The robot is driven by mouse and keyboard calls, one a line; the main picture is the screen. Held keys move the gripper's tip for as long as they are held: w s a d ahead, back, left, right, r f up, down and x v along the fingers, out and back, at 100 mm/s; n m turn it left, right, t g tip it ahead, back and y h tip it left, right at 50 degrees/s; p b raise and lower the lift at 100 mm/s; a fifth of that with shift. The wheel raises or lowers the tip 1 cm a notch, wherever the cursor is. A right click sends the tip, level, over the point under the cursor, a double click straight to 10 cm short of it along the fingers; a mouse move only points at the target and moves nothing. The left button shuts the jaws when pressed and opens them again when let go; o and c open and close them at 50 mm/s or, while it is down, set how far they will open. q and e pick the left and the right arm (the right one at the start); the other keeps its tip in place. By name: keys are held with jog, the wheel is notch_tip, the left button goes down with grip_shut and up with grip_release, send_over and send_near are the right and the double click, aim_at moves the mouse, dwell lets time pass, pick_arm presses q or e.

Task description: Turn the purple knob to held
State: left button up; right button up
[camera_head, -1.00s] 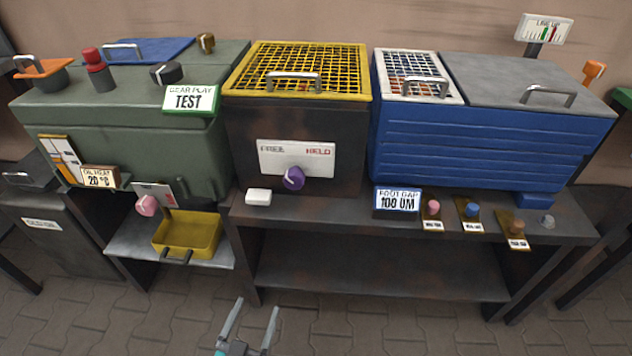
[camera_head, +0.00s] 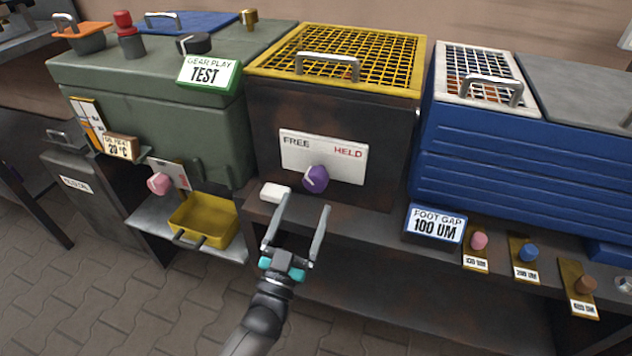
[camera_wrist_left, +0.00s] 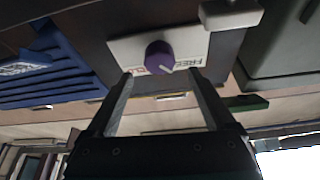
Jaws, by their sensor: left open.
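The purple knob (camera_head: 316,179) sits low on a white plate (camera_head: 345,165) marked FREE on the left and HELD on the right, on the front of the dark box. Its white pointer mark appears on the FREE side. My left gripper (camera_head: 304,203) is open and empty, just below and in front of the knob, fingers pointing towards it. In the left wrist view, which is upside down, the knob (camera_wrist_left: 159,56) shows between and beyond the fingertips (camera_wrist_left: 160,74), with no contact visible. My right gripper is not in view.
A small white block (camera_head: 274,192) lies on the ledge left of the knob, close to the left finger. A yellow tray (camera_head: 205,222) and pink knob (camera_head: 159,184) are further left. The FOOT GAP display (camera_head: 436,226) stands right. A yellow mesh cover (camera_head: 400,62) tops the dark box.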

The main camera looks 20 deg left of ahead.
aim_at(313, 185)
pick_arm(q)
jog(key=b+x, duration=0.1)
jog(key=x, duration=0.4)
jog(key=shift+w, duration=0.2)
jog(key=shift+b+x, duration=0.3)
jog(key=shift+x, duration=0.7)
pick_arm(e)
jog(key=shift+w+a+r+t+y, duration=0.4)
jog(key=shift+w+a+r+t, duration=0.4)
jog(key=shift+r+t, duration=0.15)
pick_arm(q)
jog(key=c, duration=1.4)
